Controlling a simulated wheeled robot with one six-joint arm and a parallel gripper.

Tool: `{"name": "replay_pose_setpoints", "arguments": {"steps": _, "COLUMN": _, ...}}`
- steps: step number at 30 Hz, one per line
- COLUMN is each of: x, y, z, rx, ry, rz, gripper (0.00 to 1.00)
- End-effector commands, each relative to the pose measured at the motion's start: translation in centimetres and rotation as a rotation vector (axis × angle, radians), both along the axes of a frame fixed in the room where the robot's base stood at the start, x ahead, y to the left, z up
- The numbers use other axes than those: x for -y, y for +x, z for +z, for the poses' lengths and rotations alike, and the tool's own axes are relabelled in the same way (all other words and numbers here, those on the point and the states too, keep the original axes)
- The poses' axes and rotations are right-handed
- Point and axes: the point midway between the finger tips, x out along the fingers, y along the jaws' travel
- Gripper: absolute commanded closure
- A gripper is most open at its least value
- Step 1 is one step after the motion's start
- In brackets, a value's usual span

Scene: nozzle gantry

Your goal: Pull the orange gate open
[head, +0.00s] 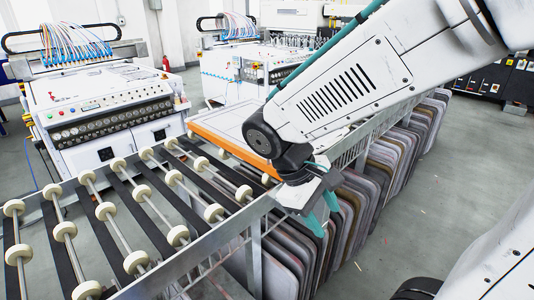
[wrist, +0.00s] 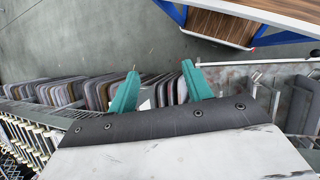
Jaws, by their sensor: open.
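An orange-edged panel with a pale top, which looks like the orange gate (head: 236,151), lies at the far end of the roller conveyor in the head view. My arm covers its right end, so I cannot see a handle or hinge. My gripper (head: 322,212) hangs beside the conveyor's right rail, in front of and to the right of the panel's near end. In the wrist view, the two teal fingers (wrist: 160,70) are spread apart with nothing between them. No orange shows in the wrist view.
A roller conveyor (head: 130,222) with white wheels fills the lower left. Several grey rounded panels (head: 365,185) stand in a row under and beside the rail. White machines (head: 98,105) stand behind. A blue-framed wooden surface (wrist: 222,25) shows in the wrist view. Grey floor is open at right.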

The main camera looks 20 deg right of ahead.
Motion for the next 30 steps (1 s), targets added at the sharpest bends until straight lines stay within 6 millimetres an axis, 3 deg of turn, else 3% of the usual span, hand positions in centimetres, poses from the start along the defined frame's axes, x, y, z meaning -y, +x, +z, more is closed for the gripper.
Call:
{"name": "replay_pose_setpoints", "arguments": {"steps": 5, "x": 1.1, "y": 4.6, "z": -2.2, "rx": -0.158, "ry": -0.243, "rz": 0.269, "gripper": 0.50}}
{"name": "replay_pose_setpoints", "arguments": {"steps": 10, "x": 1.1, "y": 10.5, "z": -4.0, "rx": -0.283, "ry": -0.497, "rz": 0.565, "gripper": 0.50}}
{"name": "replay_pose_setpoints", "arguments": {"steps": 16, "x": -1.5, "y": 19.0, "z": -6.2, "rx": -0.380, "ry": -0.825, "rz": 0.948, "gripper": 0.50}}
{"name": "replay_pose_setpoints", "arguments": {"steps": 19, "x": -3.2, "y": 22.8, "z": -6.1, "rx": -0.385, "ry": -0.968, "rz": 1.093, "gripper": 0.50}}
{"name": "replay_pose_setpoints", "arguments": {"steps": 22, "x": -4.2, "y": 25.2, "z": -4.7, "rx": -0.360, "ry": -1.065, "rz": 1.163, "gripper": 0.50}}
{"name": "replay_pose_setpoints", "arguments": {"steps": 25, "x": -4.7, "y": 26.2, "z": -3.7, "rx": -0.350, "ry": -1.119, "rz": 1.197, "gripper": 0.50}}
{"name": "replay_pose_setpoints", "arguments": {"steps": 30, "x": -3.4, "y": 27.1, "z": -3.4, "rx": -0.362, "ry": -1.133, "rz": 1.203, "gripper": 0.50}}
